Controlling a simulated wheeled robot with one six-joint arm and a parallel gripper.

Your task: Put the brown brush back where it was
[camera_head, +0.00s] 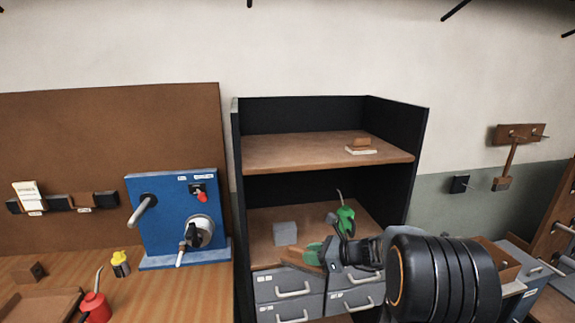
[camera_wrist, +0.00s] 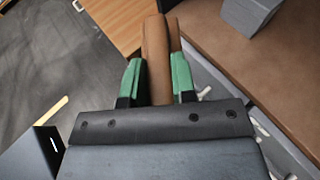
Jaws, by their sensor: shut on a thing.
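My gripper (camera_wrist: 158,82), with green fingertips, is shut on the brown brush (camera_wrist: 155,50); a finger stands on each side of its brown handle. In the head view my gripper (camera_head: 318,254) is in front of the lower shelf of the black cabinet, just above the grey drawers. The brush (camera_head: 298,264) shows there as a brown piece at the left of the fingers, partly hidden by them. I cannot see its bristles clearly. A brown wooden rack (camera_head: 520,133) is on the right wall, with a brown long-handled tool (camera_head: 510,160) hanging from it.
The cabinet's lower shelf (camera_head: 262,222) holds a grey block (camera_head: 286,233) and a green oil can (camera_head: 345,219), close to my gripper. The upper shelf (camera_head: 290,152) holds a small brown-and-white item (camera_head: 361,145). A blue panel (camera_head: 170,185) stands on the workbench at the left.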

